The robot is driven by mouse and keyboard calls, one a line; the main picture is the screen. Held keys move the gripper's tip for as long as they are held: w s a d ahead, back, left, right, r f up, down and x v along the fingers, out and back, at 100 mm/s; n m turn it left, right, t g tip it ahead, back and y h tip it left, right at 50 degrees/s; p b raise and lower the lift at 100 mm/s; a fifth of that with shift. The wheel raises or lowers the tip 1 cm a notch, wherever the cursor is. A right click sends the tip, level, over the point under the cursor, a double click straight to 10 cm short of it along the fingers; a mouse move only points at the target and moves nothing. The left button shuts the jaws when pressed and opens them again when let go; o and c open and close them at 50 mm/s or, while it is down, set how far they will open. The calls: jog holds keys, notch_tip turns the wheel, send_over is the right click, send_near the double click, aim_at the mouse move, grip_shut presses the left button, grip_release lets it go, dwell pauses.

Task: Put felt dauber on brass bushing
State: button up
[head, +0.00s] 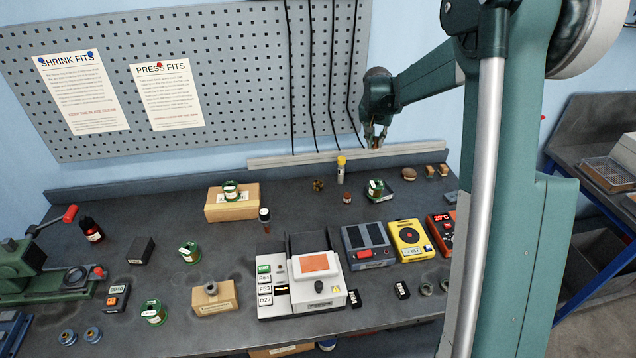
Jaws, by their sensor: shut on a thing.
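My gripper (376,143) is high over the back right of the bench, in front of the wall near the pegboard's right edge. A small brass-coloured piece (318,184), which looks like the brass bushing, stands on the bench at the back middle, left of and below my gripper. It is apart from my gripper, and its top is too small to make out.
A yellow-topped cylinder (341,172) stands between the brass-coloured piece and a green-labelled tin (375,189). A wooden block (231,202) bears another tin. A white-topped device (304,278), a grey box (366,245) and a yellow box (408,240) fill the front middle.

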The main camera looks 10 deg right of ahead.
jog(key=n+p, duration=0.2)
send_over(319, 181)
jog(key=s, duration=0.2)
jog(key=shift+y, duration=0.3)
jog(key=shift+w+a+f+b, duration=0.1)
jog(key=shift+a+f, duration=0.05)
jog(key=shift+f, duration=0.7)
jog(key=shift+w+a+f+b, duration=0.1)
jog(key=shift+a+f, duration=0.05)
jog(key=shift+f, duration=0.65)
jog(key=shift+w+a+f+b, duration=0.1)
jog(key=shift+a+f, duration=0.05)
jog(key=shift+f, duration=0.7)
jog(key=shift+f, duration=3.1)
jog(key=shift+f, duration=1.9)
jog(key=shift+f, duration=0.2)
